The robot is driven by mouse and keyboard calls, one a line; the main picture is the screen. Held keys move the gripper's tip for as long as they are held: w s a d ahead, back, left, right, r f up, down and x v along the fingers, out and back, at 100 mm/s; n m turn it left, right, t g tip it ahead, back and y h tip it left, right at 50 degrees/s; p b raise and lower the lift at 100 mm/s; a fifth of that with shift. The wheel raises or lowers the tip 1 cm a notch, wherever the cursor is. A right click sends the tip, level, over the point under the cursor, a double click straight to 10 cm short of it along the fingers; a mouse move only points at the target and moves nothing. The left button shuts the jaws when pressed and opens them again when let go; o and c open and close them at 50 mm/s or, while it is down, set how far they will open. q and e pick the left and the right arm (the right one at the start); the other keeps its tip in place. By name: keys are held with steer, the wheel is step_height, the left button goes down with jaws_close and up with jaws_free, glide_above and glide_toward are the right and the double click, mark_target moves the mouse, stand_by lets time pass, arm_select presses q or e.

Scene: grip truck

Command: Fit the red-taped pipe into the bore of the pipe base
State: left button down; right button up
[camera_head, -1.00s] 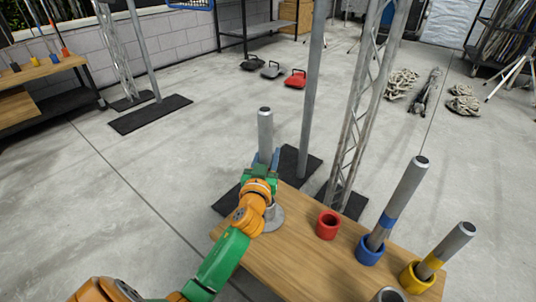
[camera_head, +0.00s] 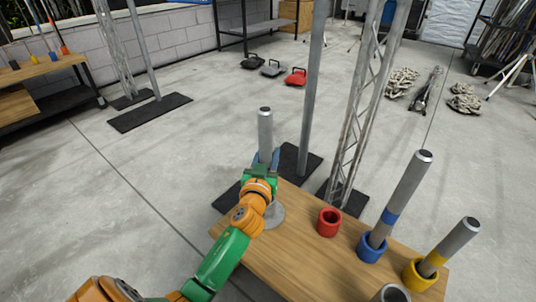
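My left gripper (camera_head: 264,160) is shut on an upright grey pipe (camera_head: 265,130). The pipe's dark-rimmed top stands clear above the fingers. No red tape shows on the part in view; the lower part is hidden behind the gripper and wrist. A round grey pipe base (camera_head: 275,216) sits at the left end of the wooden table, just below and behind my wrist. Its bore is covered, so I cannot tell whether the pipe's lower end is inside it. A red ring holder (camera_head: 328,223) stands empty to the right. My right gripper is not in view.
On the wooden table (camera_head: 305,258), a blue-taped pipe (camera_head: 405,190) leans in a blue holder (camera_head: 371,249) and a yellow-taped pipe (camera_head: 453,243) leans in a yellow holder (camera_head: 419,276). A grey round rim (camera_head: 394,294) shows at the bottom edge. A post (camera_head: 312,90) and truss (camera_head: 360,110) stand behind.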

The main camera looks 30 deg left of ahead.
arm_select(q)
steer(key=shift+f, duration=0.25)
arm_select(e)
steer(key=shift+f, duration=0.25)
arm_select(q)
steer(key=shift+c, duration=1.9)
jaws_free()
steer(key=shift+s+d, duration=0.3)
steer(key=shift+s, duration=0.25)
steer(key=v, duration=0.6)
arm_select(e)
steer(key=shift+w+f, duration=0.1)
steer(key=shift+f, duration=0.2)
arm_select(q)
steer(key=shift+a, duration=0.1)
